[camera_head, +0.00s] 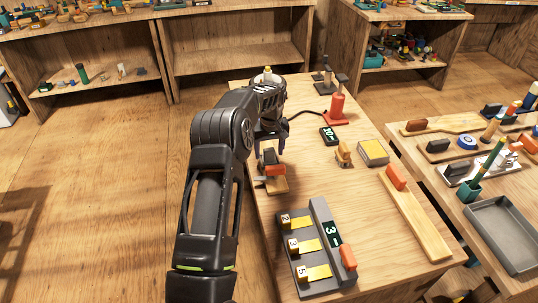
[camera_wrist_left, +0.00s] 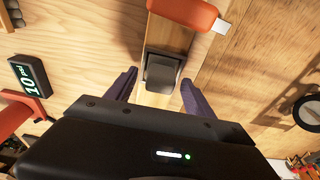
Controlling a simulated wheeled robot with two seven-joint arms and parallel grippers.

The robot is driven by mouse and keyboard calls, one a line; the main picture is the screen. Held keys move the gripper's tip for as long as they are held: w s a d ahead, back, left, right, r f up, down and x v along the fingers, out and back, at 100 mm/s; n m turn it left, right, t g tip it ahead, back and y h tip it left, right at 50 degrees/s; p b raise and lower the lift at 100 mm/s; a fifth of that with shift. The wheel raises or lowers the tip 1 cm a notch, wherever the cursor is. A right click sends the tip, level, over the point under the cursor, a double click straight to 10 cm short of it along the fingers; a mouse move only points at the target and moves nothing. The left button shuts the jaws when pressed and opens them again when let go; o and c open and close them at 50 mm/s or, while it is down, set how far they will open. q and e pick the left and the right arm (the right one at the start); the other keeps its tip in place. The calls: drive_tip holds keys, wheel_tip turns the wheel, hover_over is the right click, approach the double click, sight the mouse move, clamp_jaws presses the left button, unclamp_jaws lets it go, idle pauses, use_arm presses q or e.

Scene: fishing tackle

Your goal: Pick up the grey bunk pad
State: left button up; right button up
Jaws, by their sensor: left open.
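The grey bunk pad (camera_wrist_left: 162,70) is a small dark grey block on a pale wooden board (camera_wrist_left: 156,98). In the wrist view it lies between the two fingers of my left gripper (camera_wrist_left: 158,80), with a gap on each side. The gripper is open and holds nothing. In the head view the left gripper (camera_head: 270,143) hangs over the far end of the same board (camera_head: 275,186), and the arm and gripper partly hide the pad. An orange-red block (camera_wrist_left: 185,10) sits on the board beside the pad. My right gripper is not in view.
On the table, a red pump (camera_head: 337,108), a black gauge (camera_head: 329,136) and a yellow-topped box (camera_head: 373,153) stand to the right. A grey numbered rack (camera_head: 322,215) is at the front, and a long board (camera_head: 415,220) lies right of it. Bare tabletop lies between them.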

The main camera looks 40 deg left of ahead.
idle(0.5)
use_arm(q)
clamp_jaws()
idle(0.5)
